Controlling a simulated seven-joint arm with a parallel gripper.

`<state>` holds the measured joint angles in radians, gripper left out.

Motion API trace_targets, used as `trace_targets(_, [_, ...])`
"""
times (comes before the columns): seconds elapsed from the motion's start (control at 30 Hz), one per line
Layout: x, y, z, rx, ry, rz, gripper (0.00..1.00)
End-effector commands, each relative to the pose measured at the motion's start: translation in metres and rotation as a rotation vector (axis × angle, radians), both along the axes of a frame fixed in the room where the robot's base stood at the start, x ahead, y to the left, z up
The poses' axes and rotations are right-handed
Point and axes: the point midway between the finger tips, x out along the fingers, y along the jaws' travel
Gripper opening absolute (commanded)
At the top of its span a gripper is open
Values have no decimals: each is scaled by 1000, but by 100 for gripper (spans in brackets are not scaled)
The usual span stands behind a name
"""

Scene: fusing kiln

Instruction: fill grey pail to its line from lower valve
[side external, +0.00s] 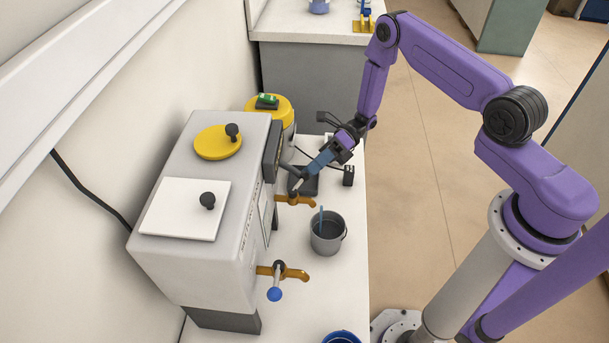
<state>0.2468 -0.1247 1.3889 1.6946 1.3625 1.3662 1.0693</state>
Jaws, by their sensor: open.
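The grey pail (328,236) stands upright on the white bench, to the right of the dispenser and between its two valves in the picture. A thin blue strip (321,220) stands up at its inside left. I cannot make out a liquid level or line. One brass valve (297,200) is farther back; the other brass valve (284,271) is nearer the camera, with a lever ending in a blue ball knob (274,294). My gripper (303,181) is open, its fingers close above the farther valve. Whether it touches that valve's handle cannot be told.
The grey dispenser (185,265) has a white lid and a yellow lid on top. A blue vessel (341,338) is cut off at the bottom edge. Clear bench lies in front of the pail.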

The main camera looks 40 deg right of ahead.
Motion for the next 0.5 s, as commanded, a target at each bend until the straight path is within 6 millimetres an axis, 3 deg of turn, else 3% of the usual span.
trace_targets(0.2, [-2, 27, -6, -1, 0, 1, 52])
trace_targets(0.5, [-3, 35, -8, -1, 0, -1, 52])
